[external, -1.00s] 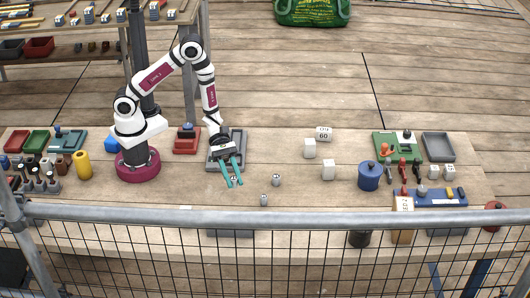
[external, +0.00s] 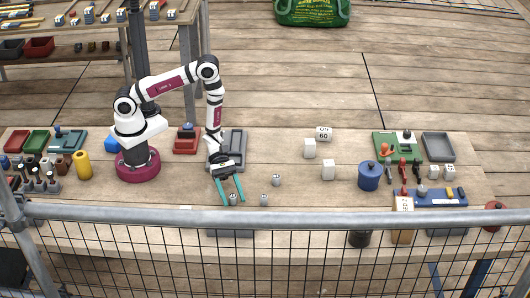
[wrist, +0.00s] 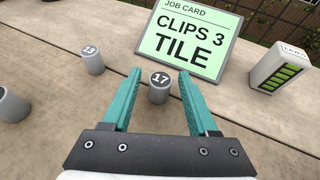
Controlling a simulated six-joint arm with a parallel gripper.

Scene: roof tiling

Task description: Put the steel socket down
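The steel socket marked 17 (wrist: 160,88) stands upright on the bench between the tips of my gripper (wrist: 160,82), with a visible gap on each side. It also shows in the external view (external: 233,199), between the two teal fingers of my gripper (external: 234,203). My gripper is open, and its fingers point down at the bench. A second socket, marked 13 (wrist: 92,62), stands to the left in the wrist view and just right of my gripper in the external view (external: 264,199). A third socket (external: 276,180) stands further right; its number cannot be read.
A green job card (wrist: 190,38) reading "CLIPS 3 TILE" stands beyond the socket. A box with green bars (wrist: 281,68) is at its right. A grey tray (external: 237,143) lies behind my gripper. White blocks (external: 328,170) and a blue pot (external: 369,177) stand right. A rail (external: 300,218) runs in front.

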